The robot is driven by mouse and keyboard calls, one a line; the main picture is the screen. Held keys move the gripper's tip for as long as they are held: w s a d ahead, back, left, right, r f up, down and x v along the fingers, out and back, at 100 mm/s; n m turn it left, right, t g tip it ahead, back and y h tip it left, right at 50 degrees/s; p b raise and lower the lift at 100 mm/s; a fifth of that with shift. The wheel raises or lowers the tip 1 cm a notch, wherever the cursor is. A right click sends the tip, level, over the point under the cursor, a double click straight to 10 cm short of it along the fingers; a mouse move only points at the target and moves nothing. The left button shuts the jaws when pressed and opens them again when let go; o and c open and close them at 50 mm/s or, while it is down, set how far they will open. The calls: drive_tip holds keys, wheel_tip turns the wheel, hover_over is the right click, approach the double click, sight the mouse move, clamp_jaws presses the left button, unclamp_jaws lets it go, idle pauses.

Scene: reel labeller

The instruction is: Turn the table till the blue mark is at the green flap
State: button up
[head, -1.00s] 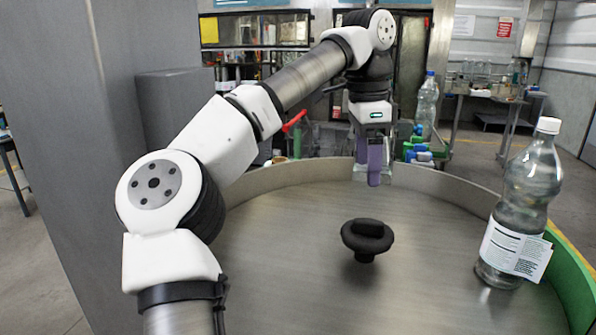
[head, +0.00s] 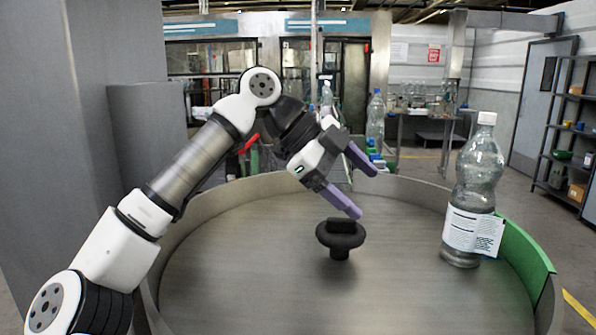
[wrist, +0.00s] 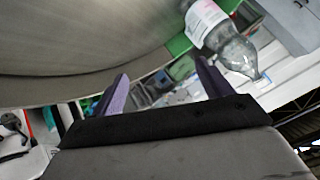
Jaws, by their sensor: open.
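The round metal table (head: 230,270) has a raised rim and a black knob (head: 340,238) near its middle. The green flap (head: 525,262) stands along the rim at the right. I see no blue mark in either view. My gripper (head: 367,193) is open and empty, its purple fingers tilted down to the right, above the table behind and right of the knob in the picture. The fingers also show in the wrist view (wrist: 161,70), with part of the table (wrist: 70,40) and green flap (wrist: 180,44) beyond them.
A clear bottle (head: 477,185) with a white label stands upright on the table beside the flap; it also shows in the wrist view (wrist: 205,22). More bottles (head: 375,120) stand behind the table. The table's left and front surface is clear.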

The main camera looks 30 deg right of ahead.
drive_tip(key=s+a+r+m+g+h+b, duration=0.3)
drive_tip(key=a+r+m+g+h, duration=0.3)
drive_tip(key=a, duration=0.6)
drive_tip(key=s+r+m+h, duration=0.1)
drive_tip(key=m, duration=0.1)
drive_tip(key=shift+s+a+r+m+b, duration=0.2)
drive_tip(key=shift+s+r+m+b, duration=0.1)
drive_tip(key=shift+s+b, duration=0.1)
